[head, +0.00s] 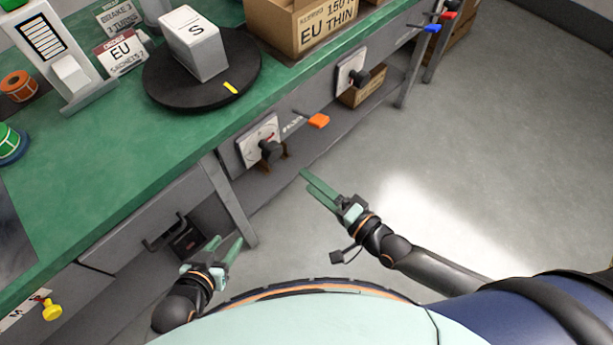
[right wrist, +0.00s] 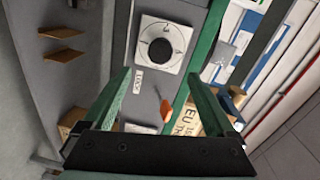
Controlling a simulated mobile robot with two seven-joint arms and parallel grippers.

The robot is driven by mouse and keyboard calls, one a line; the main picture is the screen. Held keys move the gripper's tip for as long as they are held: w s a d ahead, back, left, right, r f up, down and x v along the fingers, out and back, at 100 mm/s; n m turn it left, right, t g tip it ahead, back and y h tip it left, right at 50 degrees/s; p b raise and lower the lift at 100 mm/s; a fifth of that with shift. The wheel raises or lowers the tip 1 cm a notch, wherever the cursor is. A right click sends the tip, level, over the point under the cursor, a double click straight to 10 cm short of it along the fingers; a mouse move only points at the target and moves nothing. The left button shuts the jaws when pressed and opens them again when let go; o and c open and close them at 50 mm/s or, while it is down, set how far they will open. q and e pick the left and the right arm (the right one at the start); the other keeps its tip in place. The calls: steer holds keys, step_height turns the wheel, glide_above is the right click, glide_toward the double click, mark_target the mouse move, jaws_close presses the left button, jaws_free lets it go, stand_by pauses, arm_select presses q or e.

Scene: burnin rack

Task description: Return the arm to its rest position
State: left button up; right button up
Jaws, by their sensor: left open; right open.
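My right gripper (head: 322,190) has green fingers and hangs in the air off the front of the green workbench (head: 120,165), near the rotary switches on its front. Its fingers are apart and nothing is between them; they also show in the right wrist view (right wrist: 160,95). My left gripper (head: 226,246) is low at the bench's front, near a drawer handle. Its fingers are apart and I see nothing held in it.
A second switch (head: 352,70) is further right. A white box (head: 194,48) stands on a black turntable (head: 160,92). The floor (head: 470,150) at right is clear.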

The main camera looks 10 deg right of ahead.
stand_by(0.5)
steer(key=s+d+f+n+g+h+p, duration=0.1)
steer(key=s+d+f+n+g+h, duration=0.5)
steer(key=s+n, duration=0.45)
arm_select(q)
steer(key=s+a+r+p, duration=0.2)
steer(key=a+r+p, duration=0.1)
steer(key=r+p, duration=0.6)
steer(key=p, duration=0.2)
steer(key=shift+a+n+y+p, duration=0.3)
steer(key=shift+a+n+y, duration=0.05)
steer(key=shift+n+y, duration=0.05)
arm_select(e)
steer(key=d+r+t+h, duration=0.1)
steer(key=d+r, duration=0.2)
steer(key=r, duration=0.6)
steer(key=shift+w+d+t+h, duration=0.15)
steer(key=shift+w+t+h, duration=0.1)
steer(key=shift+t+h, duration=0.05)
steer(key=shift+r+n, duration=0.1)
steer(key=shift+n, duration=0.15)
